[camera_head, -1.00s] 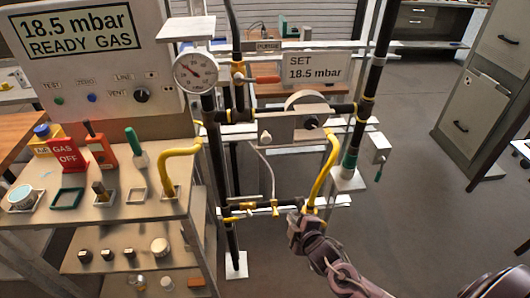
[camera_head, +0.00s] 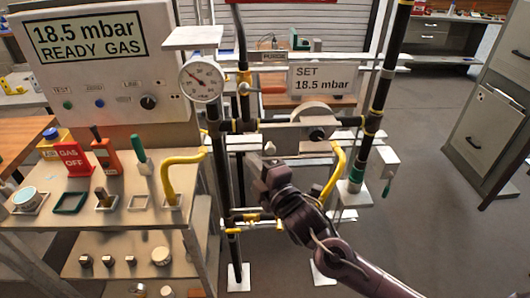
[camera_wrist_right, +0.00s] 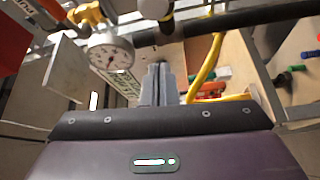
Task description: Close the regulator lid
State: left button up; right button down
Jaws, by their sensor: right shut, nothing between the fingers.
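The regulator (camera_head: 293,138) is a pale grey body on the dark horizontal pipe, with a dark knob on its right. A round grey disc (camera_head: 315,113), apparently its lid, stands raised behind the top of the body. My right gripper (camera_head: 262,168) is shut and empty. In the head view it appears just below the regulator's left part, in front of the pipe frame; its distance from the regulator is unclear. In the right wrist view its closed fingers (camera_wrist_right: 158,84) point toward the pipework; I cannot make out the lid there. My left gripper is not in view.
A pressure gauge (camera_head: 201,82) and the set sign (camera_head: 321,79) are near the regulator. Yellow hoses (camera_head: 332,174) flank the frame. A bench (camera_head: 110,222) with tools and a gas panel (camera_head: 100,70) stand left. Open floor lies right.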

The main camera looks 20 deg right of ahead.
aim_at(266, 157)
jog(key=d, duration=0.1)
jog(key=w+d+p, duration=0.2)
jog(key=shift+w+d+f, duration=0.15)
jog(key=shift+f, duration=0.1)
dwell(0.4)
